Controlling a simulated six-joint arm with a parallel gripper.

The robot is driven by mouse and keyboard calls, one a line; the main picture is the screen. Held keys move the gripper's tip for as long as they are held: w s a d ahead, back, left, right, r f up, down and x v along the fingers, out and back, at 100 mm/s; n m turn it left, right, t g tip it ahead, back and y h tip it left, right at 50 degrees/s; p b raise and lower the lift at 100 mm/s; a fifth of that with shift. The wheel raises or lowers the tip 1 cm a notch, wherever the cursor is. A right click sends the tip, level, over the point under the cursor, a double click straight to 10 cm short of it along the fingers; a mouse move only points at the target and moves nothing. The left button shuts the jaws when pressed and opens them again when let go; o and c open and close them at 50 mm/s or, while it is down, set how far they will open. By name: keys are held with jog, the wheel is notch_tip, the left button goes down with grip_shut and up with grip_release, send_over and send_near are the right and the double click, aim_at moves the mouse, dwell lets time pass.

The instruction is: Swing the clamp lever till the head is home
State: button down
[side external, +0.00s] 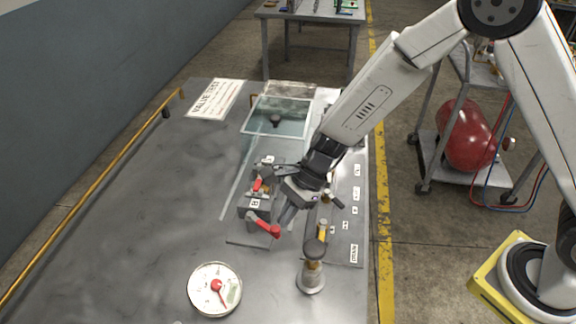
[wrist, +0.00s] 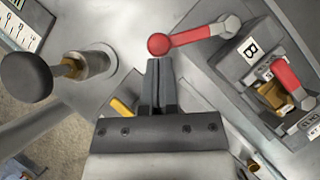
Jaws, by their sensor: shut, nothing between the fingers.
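A grey clamp block (side external: 257,207) marked B stands on a plate on the metal bench. A red-handled lever (side external: 264,227) sticks out from its near side; in the wrist view this lever (wrist: 192,37) ends in a red ball. A second red lever (side external: 257,184) sits further back, and it also shows in the wrist view (wrist: 288,78) above a brass part. My gripper (side external: 285,219) is shut and empty, just right of the near lever. In the wrist view its fingertips (wrist: 158,64) lie just below the red ball; whether they touch it is unclear. I cannot make out the clamp head.
A black-knobbed post (side external: 312,265) stands right of the near lever, with a yellow-handled part (side external: 322,230) behind it. A round gauge (side external: 215,291) lies at the front. A glass pane (side external: 278,117) is at the back.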

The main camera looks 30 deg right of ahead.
jog(key=shift+s+a+m+t, duration=0.25)
jog(key=shift+a+m+t, duration=0.2)
jog(key=shift+m, duration=0.15)
dwell(0.3)
jog(key=shift+s+a+m+t, duration=0.25)
jog(key=shift+a+m+t, duration=0.1)
jog(key=shift+a+m, duration=0.3)
jog(key=a, duration=0.6)
jog(key=shift+w, duration=0.2)
jog(key=shift+a, duration=0.15)
jog(key=shift+w, duration=0.15)
dwell(0.4)
jog(key=shift+w+d, duration=0.35)
jog(key=shift+d, duration=0.3)
